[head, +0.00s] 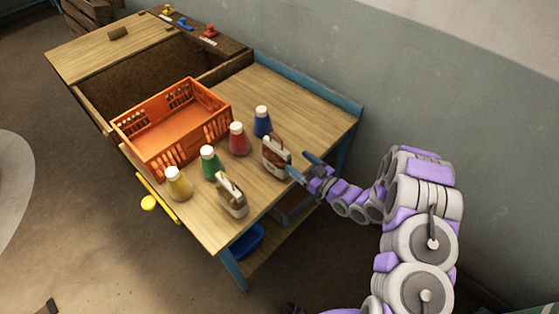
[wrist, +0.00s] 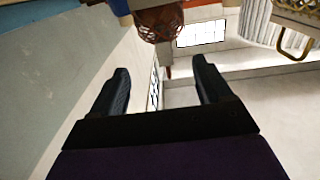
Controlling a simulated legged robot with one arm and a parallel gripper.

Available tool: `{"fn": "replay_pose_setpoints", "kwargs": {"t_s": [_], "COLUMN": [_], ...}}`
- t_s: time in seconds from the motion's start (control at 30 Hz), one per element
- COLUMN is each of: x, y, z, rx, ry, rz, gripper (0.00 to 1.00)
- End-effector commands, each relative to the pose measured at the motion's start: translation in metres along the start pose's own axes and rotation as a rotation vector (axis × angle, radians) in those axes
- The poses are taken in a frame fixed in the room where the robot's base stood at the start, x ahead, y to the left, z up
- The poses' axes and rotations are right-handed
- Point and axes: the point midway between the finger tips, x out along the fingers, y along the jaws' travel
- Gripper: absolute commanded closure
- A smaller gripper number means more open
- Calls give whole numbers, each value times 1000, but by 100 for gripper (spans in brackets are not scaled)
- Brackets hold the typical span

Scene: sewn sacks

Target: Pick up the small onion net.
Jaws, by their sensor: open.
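In the head view a small brown and white bag (head: 276,152) stands near the table's right edge. In the wrist view a reddish-brown, net-like bag (wrist: 158,22) shows at the top, partly cut off; it appears to be the small onion net and the same bag. My gripper (head: 304,166) is open beside the bag's right side in the head view. In the wrist view my gripper (wrist: 160,68) has its two fingers apart with nothing between them. Whether a finger touches the bag cannot be told.
A second, paler bag with a handle (head: 231,196) stands at the table's front edge. Yellow (head: 179,184), green (head: 211,163), red (head: 238,140) and blue (head: 262,122) bottles stand in a row beside an orange crate (head: 153,150). The table's back right (head: 310,105) is clear.

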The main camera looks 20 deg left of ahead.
Motion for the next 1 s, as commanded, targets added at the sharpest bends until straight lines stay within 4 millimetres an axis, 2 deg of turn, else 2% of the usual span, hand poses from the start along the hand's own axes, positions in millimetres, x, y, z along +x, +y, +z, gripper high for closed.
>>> {"fn": "replay_pose_setpoints", "kwargs": {"t_s": [0.03,0.2,0.47,0.67,0.83,1.0], "x": [12,36,45,63,82,89], "y": [-4,-8,-4,3,0,-3], "z": [2,6,6,8,10,12], "rx": [-3,-6,-3,-2,-2,-3], "ry": [-2,-15,-8,1,-9,-15], "rz": [-7,-6,-5,-5,-5,-5], "gripper": [22,22,22,22,22,22]}}
